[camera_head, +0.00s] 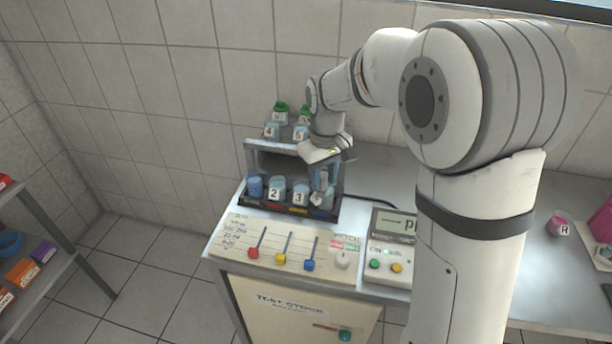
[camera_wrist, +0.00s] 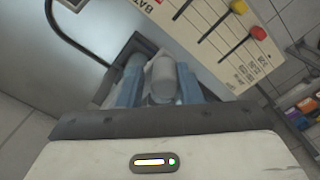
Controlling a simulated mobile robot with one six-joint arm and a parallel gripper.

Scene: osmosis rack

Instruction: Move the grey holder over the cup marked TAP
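A metal rack (camera_head: 338,178) stands on the bench against the tiled wall. Its lower level holds blue cups, including cup 2 (camera_head: 276,190) and cup 3 (camera_head: 300,193). I can read no TAP mark on any cup. My gripper (camera_head: 319,190) points down into the right end of the lower level, beside cup 3. In the wrist view, pale rounded grey parts (camera_wrist: 163,80) sit between two blue shapes inside the dark rack tray. I cannot tell whether these parts are my fingers or the grey holder, or whether anything is gripped. The grey holder is not clearly identifiable.
Containers with green lids (camera_head: 281,112) stand on the rack's upper level, near cups marked 4 and 5. A sloping panel with red, yellow and blue sliders (camera_head: 282,260) lies in front. A display box (camera_head: 392,225) stands right of it.

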